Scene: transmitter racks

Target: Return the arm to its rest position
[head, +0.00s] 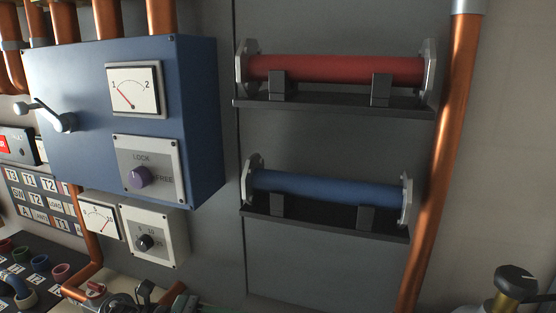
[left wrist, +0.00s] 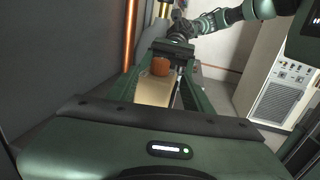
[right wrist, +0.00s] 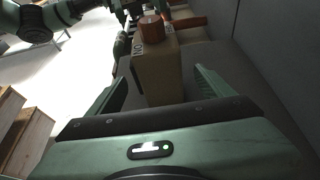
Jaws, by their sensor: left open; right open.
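My left gripper (left wrist: 163,75) shows in the left wrist view, open. Its green fingers extend to either side of a beige block with an orange cap (left wrist: 156,88); whether they touch it I cannot tell. My right gripper (right wrist: 160,76) shows in the right wrist view, open with its fingers spread wide. A beige box with an orange knob on top (right wrist: 158,72) lies beyond and between these fingers, with no visible grip on it. I cannot make out either gripper clearly in the head view.
A blue panel (head: 80,120) with a gauge and purple knob is on the wall. Red (head: 335,69) and blue (head: 325,189) cylinders rest on black shelves. A copper pipe (head: 448,150) runs beside them. Wooden crates (right wrist: 28,140) and a vented cabinet (left wrist: 275,90) stand on the floor.

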